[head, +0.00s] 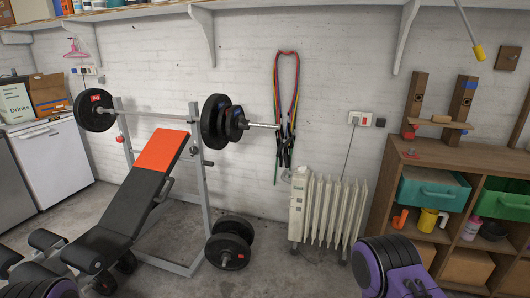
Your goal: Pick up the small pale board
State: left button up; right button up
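A small pale board (440,119) is at the right, between two dark wooden uprights above the brown shelf unit. It appears to lie on a thin wider plank (455,125); the exact contact is too small to tell. One upright (415,95) stands to its left and the other (462,98) stands close behind or to its right. Neither of my grippers shows. Only purple parts of my arms appear at the bottom edge, well below the board.
The shelf unit (462,164) holds a teal bin (432,190), a green bin (507,203) and a yellow mug (427,220).

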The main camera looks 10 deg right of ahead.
aim_at(437, 120)
jog(key=z, duration=0.45)
jog(key=i, duration=1.35)
jog(key=z, duration=0.85)
